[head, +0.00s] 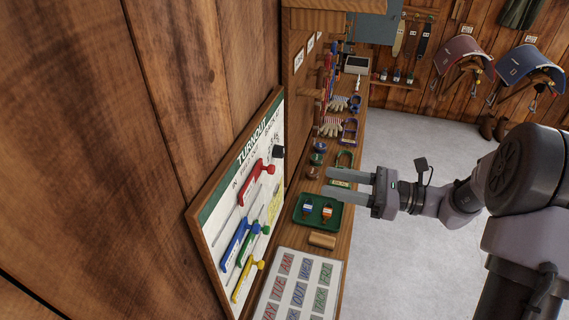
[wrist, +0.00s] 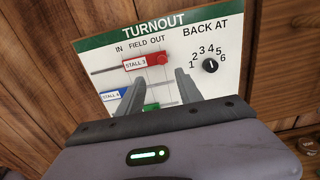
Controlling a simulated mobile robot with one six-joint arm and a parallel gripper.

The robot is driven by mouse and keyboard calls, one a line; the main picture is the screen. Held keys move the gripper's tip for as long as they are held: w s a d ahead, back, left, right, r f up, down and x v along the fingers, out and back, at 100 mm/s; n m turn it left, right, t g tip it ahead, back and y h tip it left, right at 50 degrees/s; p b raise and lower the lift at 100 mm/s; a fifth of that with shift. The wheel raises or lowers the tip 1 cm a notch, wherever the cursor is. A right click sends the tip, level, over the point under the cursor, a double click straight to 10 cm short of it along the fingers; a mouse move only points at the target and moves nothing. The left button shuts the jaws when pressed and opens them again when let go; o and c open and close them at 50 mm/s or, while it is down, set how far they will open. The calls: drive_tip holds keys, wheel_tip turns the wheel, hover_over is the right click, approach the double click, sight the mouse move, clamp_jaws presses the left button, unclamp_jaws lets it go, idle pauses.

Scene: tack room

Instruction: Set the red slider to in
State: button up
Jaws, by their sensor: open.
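The turnout board (head: 210,215) hangs on the wooden wall at left in the head view. Its red slider (head: 258,172) is the uppermost slider; in the wrist view it carries a "STALL 3" label (wrist: 136,64) and a round red knob (wrist: 163,58). The knob end sits at the right, roughly under the word OUT, with bare track to its left. My gripper (head: 326,181) is open and empty, out to the right of the board and apart from it. In the wrist view its fingers (wrist: 160,76) point toward the board just below the red slider.
Blue (head: 234,240), green (head: 251,243) and yellow (head: 246,279) sliders sit lower on the board. A black dial (wrist: 210,66) is right of the red slider. Below are a green tray (head: 333,225), a wooden block (head: 322,240) and a day chart (head: 298,285). Open floor lies right.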

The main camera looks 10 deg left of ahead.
sight(274, 170)
drive_tip(key=a, duration=0.4)
drive_tip(key=w+a, duration=0.1)
drive_tip(key=a, duration=0.3)
drive_tip(key=w+a, duration=0.1)
drive_tip(key=a, duration=0.3)
drive_tip(key=shift+w+a, duration=0.1)
drive_tip(key=shift+a, duration=0.15)
drive_tip(key=shift+f, duration=0.1)
clamp_jaws()
idle(0.6)
